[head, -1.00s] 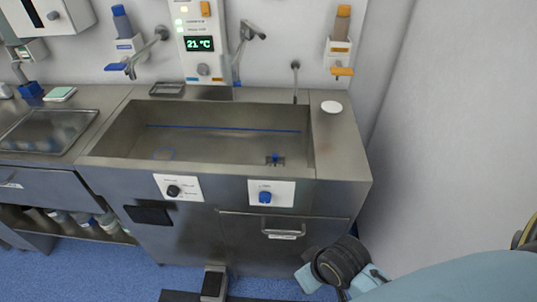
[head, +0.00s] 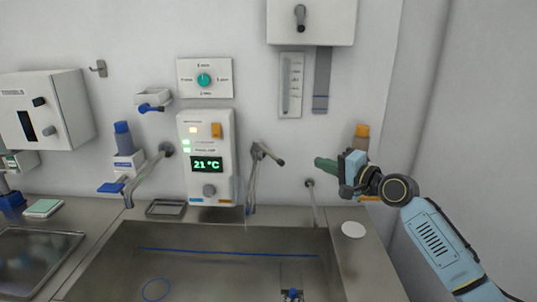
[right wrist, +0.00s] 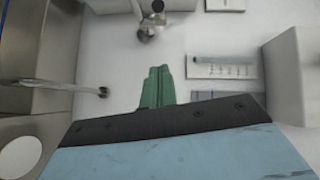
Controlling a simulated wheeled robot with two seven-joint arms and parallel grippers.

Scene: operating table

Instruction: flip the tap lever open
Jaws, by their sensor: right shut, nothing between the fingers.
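The wall tap (head: 262,158) is mid-wall above the sink's back edge, with a dark-tipped lever (head: 275,158) angled down to the right and a thin pipe hanging below. It also shows at the top of the right wrist view (right wrist: 150,26), partly cut off. My right gripper (head: 320,163) is to the right of the tap at about lever height, with green fingers shut and empty. The fingers point left toward the tap, with a gap between in the picture. They also show in the right wrist view (right wrist: 158,72). My left gripper is out of view.
A control panel reading 21 °C (head: 207,160) is left of the tap. A spout (head: 313,195) projects below my right gripper. A gauge plate (head: 291,85) and a white box (head: 325,22) are above. The sink (head: 200,275) is open below.

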